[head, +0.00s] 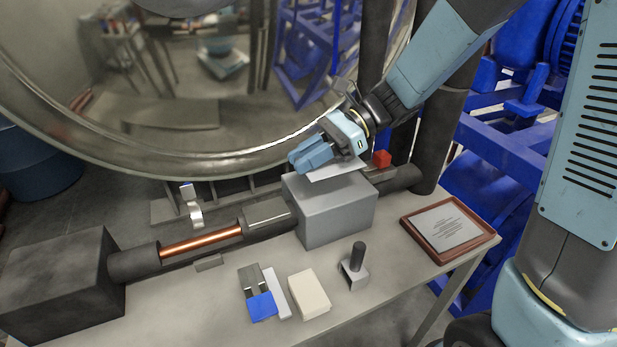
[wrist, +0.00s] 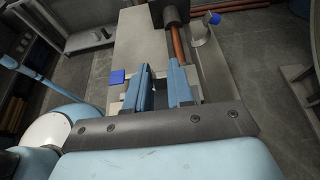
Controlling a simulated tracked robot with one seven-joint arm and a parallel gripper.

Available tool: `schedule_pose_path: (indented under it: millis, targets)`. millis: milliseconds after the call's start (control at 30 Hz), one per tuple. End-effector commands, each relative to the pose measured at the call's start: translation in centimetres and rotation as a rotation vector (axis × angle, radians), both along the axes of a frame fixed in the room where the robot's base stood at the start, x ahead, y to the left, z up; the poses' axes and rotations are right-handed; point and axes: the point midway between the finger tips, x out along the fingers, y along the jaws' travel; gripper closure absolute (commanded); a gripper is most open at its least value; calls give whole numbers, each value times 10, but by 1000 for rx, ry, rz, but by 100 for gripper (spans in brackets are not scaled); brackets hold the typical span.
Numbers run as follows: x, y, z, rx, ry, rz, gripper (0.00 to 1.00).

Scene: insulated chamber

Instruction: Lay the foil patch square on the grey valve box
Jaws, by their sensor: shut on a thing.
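The grey valve box (head: 334,216) stands on the bench along the pipe line, with a flat, light grey top. My gripper (head: 302,157) is over the far left part of its top, its blue fingers pointing left. The foil patch (head: 336,171), a thin pale silver sheet, shows under my gripper over the box's top. My gripper is shut on the foil patch. I cannot tell whether the patch touches the box. In the wrist view the two blue fingers (wrist: 162,82) show, but the patch is not clear between them.
On the bench (head: 385,290) are a blue-ended tool (head: 261,306), a cream block (head: 309,293), a dark-handled stamp (head: 355,266) and a framed plaque (head: 448,231). A copper pipe (head: 201,241) runs left of the box. The big chamber (head: 200,100) rises behind.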

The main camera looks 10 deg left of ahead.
Motion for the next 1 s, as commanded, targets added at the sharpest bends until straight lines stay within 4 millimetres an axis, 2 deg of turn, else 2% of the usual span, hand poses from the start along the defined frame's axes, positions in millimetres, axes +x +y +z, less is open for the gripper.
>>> schedule_pose_path:
  millis: [200,400,667,900,1000]
  targets:
    - [24,0,-29,-1,4,-1,100]
    - [39,0,-48,-1,1,1,100]
    - [46,0,-57,-1,2,0,100]
    - [48,0,-85,-1,3,0,100]
    - [48,-1,-90,0,1,0,100]
